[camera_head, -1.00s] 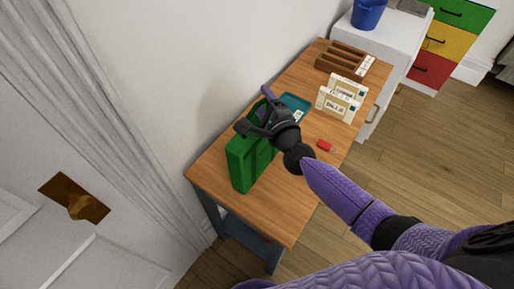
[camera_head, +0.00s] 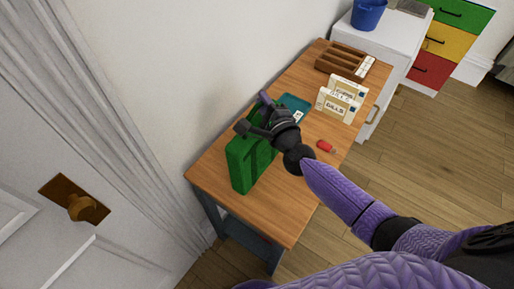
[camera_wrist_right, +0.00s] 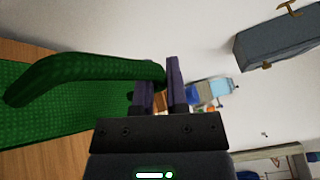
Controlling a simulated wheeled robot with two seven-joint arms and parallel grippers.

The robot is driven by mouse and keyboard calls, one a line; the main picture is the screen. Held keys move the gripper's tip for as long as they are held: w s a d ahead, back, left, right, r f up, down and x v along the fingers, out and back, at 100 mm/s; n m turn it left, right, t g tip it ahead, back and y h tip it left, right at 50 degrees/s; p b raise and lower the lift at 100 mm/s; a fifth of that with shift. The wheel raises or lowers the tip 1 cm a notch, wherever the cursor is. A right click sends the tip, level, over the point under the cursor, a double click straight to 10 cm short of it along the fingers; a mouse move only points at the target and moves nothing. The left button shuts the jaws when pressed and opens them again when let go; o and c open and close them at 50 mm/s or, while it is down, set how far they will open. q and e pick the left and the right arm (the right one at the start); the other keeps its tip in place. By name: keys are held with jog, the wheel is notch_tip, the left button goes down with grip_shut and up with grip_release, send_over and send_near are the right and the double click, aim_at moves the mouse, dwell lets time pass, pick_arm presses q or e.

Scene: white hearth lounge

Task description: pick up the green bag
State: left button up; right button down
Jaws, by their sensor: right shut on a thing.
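The green bag (camera_head: 243,164) stands upright on the wooden table near its left end, close to the wall. My right gripper (camera_head: 256,116) is at the top of the bag, over its handle, and hides part of it. In the right wrist view the bag's body (camera_wrist_right: 50,105) and its arched handle (camera_wrist_right: 85,68) show at the left. The handle's end runs between the fingers of my right gripper (camera_wrist_right: 160,85), which is shut on it. My left gripper is not in view.
The wooden table (camera_head: 280,222) also holds a teal tray (camera_head: 294,103), a red object (camera_head: 325,146), white boxes (camera_head: 338,105) and a brown wooden organizer (camera_head: 345,60). A white cabinet (camera_head: 395,35) with a blue bucket (camera_head: 368,13) stands beyond. A door (camera_head: 40,220) is at the left.

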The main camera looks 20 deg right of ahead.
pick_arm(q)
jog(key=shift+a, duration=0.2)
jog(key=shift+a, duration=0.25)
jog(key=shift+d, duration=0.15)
pick_arm(e)
notch_tip(320, 180, up, 10)
jog(key=p, duration=0.9)
jog(key=shift+r, duration=0.15)
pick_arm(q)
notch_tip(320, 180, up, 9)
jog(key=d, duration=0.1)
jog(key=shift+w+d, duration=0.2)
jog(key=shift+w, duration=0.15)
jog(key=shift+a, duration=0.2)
